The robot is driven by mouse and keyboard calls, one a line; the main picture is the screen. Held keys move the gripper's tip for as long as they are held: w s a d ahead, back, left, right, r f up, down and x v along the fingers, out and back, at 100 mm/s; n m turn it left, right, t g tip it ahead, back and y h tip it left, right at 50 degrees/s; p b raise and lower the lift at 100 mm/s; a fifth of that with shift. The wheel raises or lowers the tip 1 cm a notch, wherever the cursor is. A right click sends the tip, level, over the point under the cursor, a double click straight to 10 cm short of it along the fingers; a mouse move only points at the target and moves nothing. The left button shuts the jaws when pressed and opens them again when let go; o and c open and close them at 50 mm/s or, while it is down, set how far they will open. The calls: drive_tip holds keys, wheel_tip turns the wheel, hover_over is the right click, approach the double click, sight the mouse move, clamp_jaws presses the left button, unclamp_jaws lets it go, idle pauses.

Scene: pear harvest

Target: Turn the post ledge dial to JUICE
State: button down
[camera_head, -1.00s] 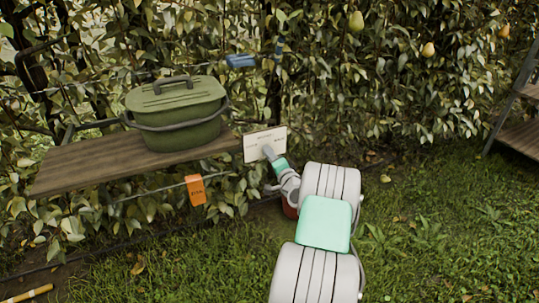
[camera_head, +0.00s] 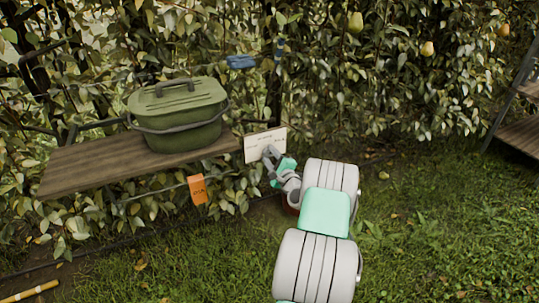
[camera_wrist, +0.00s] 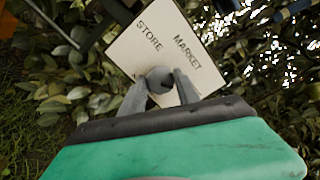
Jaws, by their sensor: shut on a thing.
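The dial plate (camera_head: 264,144) is a pale board at the right end of the wooden ledge. In the wrist view the plate (camera_wrist: 155,50) is tilted and shows the words STORE and MARKET; no JUICE label can be read there. The grey dial knob (camera_wrist: 160,78) sits in front of the plate. My gripper (camera_wrist: 161,86) is shut on the knob, one finger on each side. In the head view my gripper (camera_head: 270,154) is at the plate's lower middle, and the knob is largely hidden. Where the dial points cannot be told.
A green lidded bin (camera_head: 182,115) stands on the wooden ledge (camera_head: 85,165) at left. An orange tag (camera_head: 197,189) hangs below it. A blue object (camera_head: 240,62) is in the foliage above. A wooden stand (camera_head: 520,130) is at far right. Grass (camera_head: 430,240) is open at right.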

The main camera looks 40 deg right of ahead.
drive_tip(key=shift+w+r+m, duration=0.1)
drive_tip(key=shift+m, duration=0.3)
drive_tip(key=c, duration=0.9)
unclamp_jaws()
drive_tip(key=v, duration=0.8)
drive_tip(key=shift+p, duration=0.35)
drive_tip(key=shift+w, duration=0.1)
